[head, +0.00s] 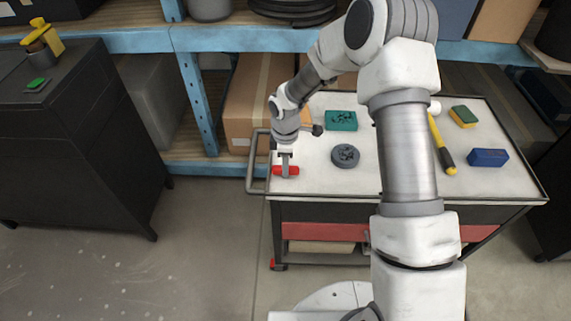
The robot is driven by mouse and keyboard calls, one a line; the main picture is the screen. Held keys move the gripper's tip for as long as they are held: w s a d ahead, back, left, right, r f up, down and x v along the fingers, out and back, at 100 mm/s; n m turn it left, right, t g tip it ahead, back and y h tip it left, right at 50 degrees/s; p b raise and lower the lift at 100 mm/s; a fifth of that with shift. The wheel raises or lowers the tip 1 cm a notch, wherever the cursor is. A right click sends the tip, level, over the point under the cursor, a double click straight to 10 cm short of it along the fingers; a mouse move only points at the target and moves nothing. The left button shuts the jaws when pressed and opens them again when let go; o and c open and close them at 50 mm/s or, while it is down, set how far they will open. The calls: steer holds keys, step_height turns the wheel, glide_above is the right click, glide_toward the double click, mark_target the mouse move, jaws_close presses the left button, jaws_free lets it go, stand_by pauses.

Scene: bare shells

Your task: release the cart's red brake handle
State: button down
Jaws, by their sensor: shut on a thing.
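The cart (315,181) has a white top with a dark rim. The red brake handle (293,170) shows at its left front corner, beside the cart's grey push bar (250,165). My gripper (285,172) reaches down over the handle and is shut on it. The fingers cover the middle of the handle, and red shows on both sides. A red part (278,265) shows low at the cart's front left foot.
On the cart lie a teal box (341,120), a grey round part (345,155), a yellow-and-black tool (441,145), a green-and-yellow sponge (463,116) and a blue block (488,157). A blue shelf (205,110) stands behind. A dark cabinet (75,150) is at left. Floor between is clear.

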steer(key=c, duration=0.7)
jaws_free()
step_height(320, 180, up, 18)
steer(key=shift+f+p, duration=0.25)
steer(key=shift+p, duration=0.95)
